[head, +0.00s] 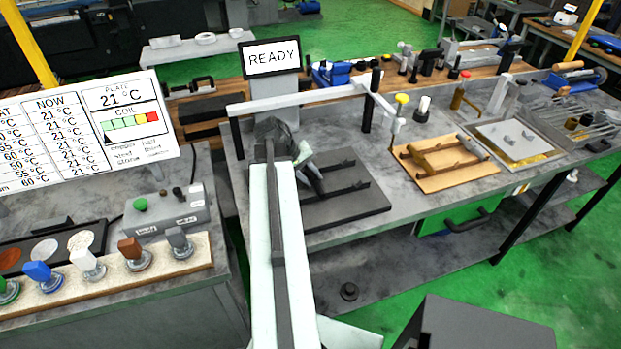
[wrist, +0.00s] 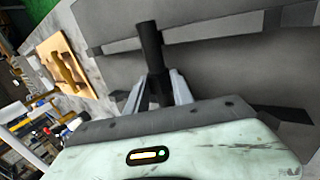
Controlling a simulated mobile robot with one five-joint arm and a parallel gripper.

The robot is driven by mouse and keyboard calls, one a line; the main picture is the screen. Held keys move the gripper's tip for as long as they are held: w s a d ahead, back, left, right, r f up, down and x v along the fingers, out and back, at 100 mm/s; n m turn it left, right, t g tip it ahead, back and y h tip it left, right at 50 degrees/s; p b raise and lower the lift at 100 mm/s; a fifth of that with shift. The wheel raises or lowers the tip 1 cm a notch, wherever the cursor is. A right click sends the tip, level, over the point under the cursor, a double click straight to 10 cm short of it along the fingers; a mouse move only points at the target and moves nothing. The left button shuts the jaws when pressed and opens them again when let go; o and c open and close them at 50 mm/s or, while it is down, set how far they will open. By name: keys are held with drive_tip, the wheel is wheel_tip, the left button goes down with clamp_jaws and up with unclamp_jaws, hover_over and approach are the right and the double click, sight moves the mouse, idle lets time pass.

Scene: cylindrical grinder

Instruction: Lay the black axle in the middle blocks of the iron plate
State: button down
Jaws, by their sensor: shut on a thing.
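The dark iron plate (head: 365,207) lies on the grey bench, with dark rails and small blocks on top. It also fills much of the wrist view (wrist: 235,65). My gripper (head: 312,178) is over the left part of the plate. In the wrist view my gripper (wrist: 158,92) is shut on the black axle (wrist: 150,45), which sticks out beyond the fingers. My arm hides part of the plate in the head view. I cannot tell whether the axle touches the plate, and the middle blocks are not clearly visible.
A wooden board (head: 475,171) with a brown bar stands right of the plate; it also shows in the wrist view (wrist: 47,52). A white rail (head: 300,98) runs behind the plate. A READY screen (head: 271,57) stands at the back. A framed tray (head: 516,141) is farther right.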

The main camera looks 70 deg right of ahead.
idle(0.3)
drive_tip(key=c, duration=1)
unclamp_jaws()
drive_tip(key=p+v, duration=0.6)
drive_tip(key=v, duration=0.2)
drive_tip(key=shift+s+p, duration=0.1)
drive_tip(key=shift+p, duration=0.3)
